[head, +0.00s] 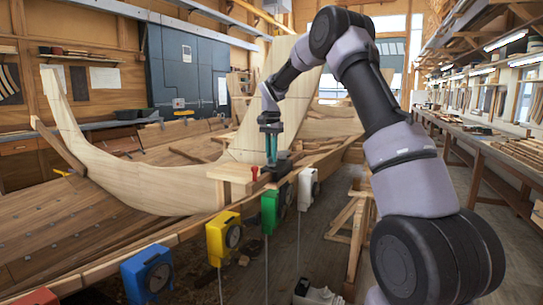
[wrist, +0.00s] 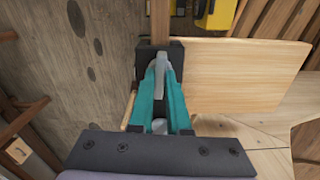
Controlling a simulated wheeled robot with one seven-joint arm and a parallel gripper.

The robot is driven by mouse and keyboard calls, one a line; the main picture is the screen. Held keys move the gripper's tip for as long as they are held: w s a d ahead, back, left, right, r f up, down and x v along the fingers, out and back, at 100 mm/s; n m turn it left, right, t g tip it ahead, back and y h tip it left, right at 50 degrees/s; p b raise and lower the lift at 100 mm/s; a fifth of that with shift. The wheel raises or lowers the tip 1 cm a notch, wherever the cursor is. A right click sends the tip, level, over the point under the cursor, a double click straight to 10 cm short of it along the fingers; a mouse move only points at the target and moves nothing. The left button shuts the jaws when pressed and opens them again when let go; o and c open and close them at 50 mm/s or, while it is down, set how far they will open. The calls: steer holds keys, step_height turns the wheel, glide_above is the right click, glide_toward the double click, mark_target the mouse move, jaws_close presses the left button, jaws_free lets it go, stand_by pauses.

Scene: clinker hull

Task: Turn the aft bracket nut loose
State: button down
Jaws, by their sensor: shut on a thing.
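My gripper (head: 271,158) points down at a black bracket (head: 282,168) on the edge of the pale wooden hull. In the wrist view, its teal fingers (wrist: 160,74) come together on a grey piece, which looks like the bracket nut (wrist: 160,61). The black bracket (wrist: 176,50) lies right behind the fingertips, and the fingers hide part of it. The nut cannot be made out in the head view. Whether it has turned cannot be told.
Blue (head: 148,274), yellow (head: 223,238), green (head: 274,208) and white (head: 307,188) boxes hang along the plank edge. A red piece (head: 254,172) stands just left of the bracket. A long workbench (head: 490,150) lines the right side, with open floor before it.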

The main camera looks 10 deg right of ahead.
steer(key=shift+n, duration=1.3)
steer(key=c, duration=0.9)
jaws_free()
steer(key=shift+r, duration=0.1)
step_height(320, 180, up, 11)
steer(key=shift+f, duration=0.15)
